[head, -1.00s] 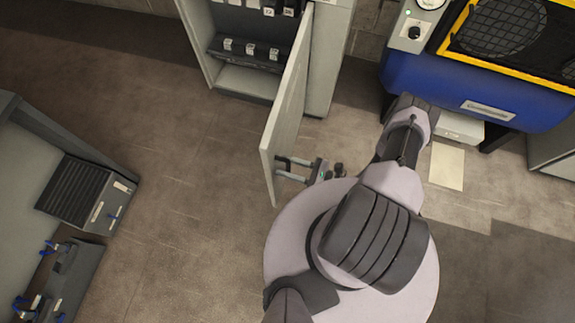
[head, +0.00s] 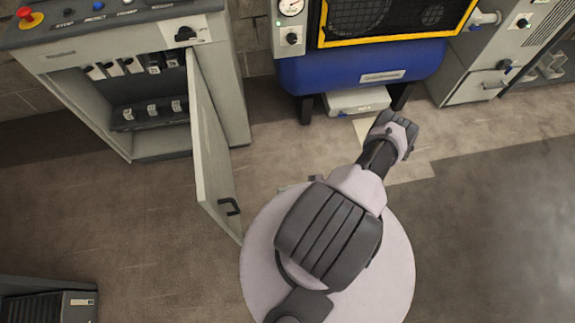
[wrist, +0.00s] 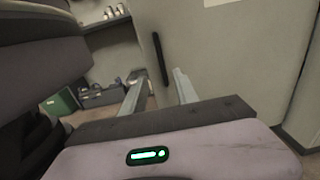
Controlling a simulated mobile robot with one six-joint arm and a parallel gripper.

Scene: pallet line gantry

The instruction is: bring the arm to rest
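My gripper (wrist: 160,86) shows in the wrist view with its two pale fingers apart and nothing between them. A dark bar handle (wrist: 160,58) on a grey-green panel, which looks like the cabinet door (wrist: 215,60), lies just beyond the fingertips. In the head view the cabinet door (head: 209,150) stands open and its dark handle (head: 229,207) is clear of the gripper. My arm is folded over my round base, and it hides nearly all of the gripper in that view.
The control cabinet (head: 90,75) stands open at the left, with switches inside. A blue machine with a yellow-edged frame (head: 362,75) is at the back, and a grey cabinet (head: 480,75) to its right. A dark-fronted unit (head: 45,305) is at lower left. Floor at right is clear.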

